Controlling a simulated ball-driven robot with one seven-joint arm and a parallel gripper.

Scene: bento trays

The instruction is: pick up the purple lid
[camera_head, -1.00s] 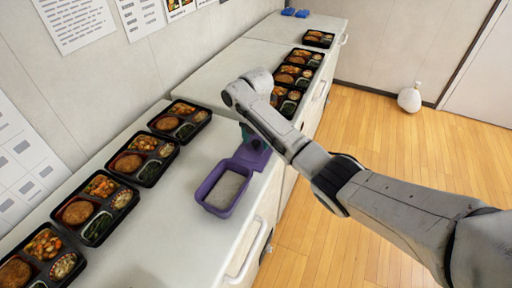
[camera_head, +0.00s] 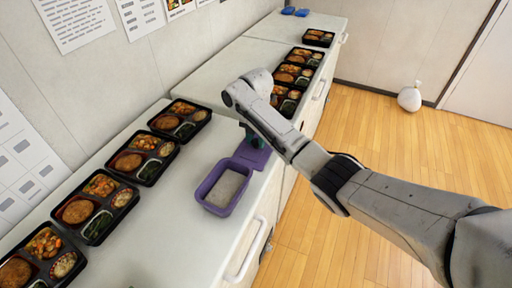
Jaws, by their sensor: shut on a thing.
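The purple lid (camera_head: 254,155) is at the far right end of an open purple container (camera_head: 209,190) on the counter. The container holds a flat grey-white surface inside. My gripper (camera_head: 254,141) is over the lid, pointing down. It is shut on the lid, though my arm hides most of the fingers and part of the lid. The lid looks level and close to the counter; I cannot tell whether it touches the counter or the container.
Several black bento trays (camera_head: 146,158) line the wall side of the counter (camera_head: 170,225). More trays (camera_head: 296,75) stand beyond my arm. Blue items (camera_head: 294,12) lie at the far end. A white bag (camera_head: 410,97) sits on the wooden floor.

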